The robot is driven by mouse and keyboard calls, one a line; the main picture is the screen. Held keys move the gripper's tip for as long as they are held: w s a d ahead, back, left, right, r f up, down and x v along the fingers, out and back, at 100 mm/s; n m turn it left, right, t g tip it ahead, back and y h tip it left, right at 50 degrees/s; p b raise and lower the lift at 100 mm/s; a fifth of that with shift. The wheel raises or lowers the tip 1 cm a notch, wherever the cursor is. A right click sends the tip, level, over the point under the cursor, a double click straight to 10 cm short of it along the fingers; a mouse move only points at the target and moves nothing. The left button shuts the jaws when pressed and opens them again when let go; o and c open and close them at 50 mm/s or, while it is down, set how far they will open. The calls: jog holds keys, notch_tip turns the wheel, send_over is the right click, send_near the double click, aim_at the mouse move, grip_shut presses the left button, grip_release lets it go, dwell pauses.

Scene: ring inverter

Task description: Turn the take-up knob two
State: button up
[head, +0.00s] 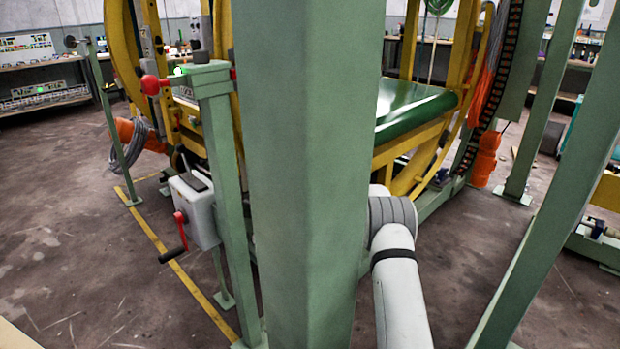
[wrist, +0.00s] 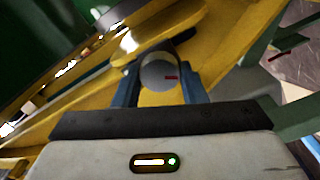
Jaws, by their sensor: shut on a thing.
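A round grey knob (wrist: 158,73) with a red mark on its face shows in the wrist view, in front of a yellow frame. My gripper (wrist: 160,90) has its two blue fingers on either side of the knob, shut on it. The red mark points to the right in that view. In the head view a wide green post hides my gripper and the knob; only part of my grey arm (head: 395,255) shows to the right of the post.
The green post (head: 305,170) stands close in front of the head camera. A crank box (head: 195,208) with a red handle is on a thinner post at left. A yellow ring frame with a green belt (head: 415,108) stands behind. Slanting green posts (head: 550,190) stand at right.

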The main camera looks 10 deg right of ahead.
jog(key=shift+f+m+p, duration=0.15)
jog(key=shift+m+p, duration=1.8)
jog(key=shift+m, duration=3.3)
jog(key=shift+f+m+p, duration=0.15)
jog(key=shift+m+p, duration=1.75)
jog(key=shift+m, duration=3.35)
jog(key=o, duration=0.7)
jog(key=shift+o, duration=1.4)
jog(key=shift+d+r, duration=0.1)
jog(key=shift+r, duration=0.05)
jog(key=shift+w+r, duration=0.1)
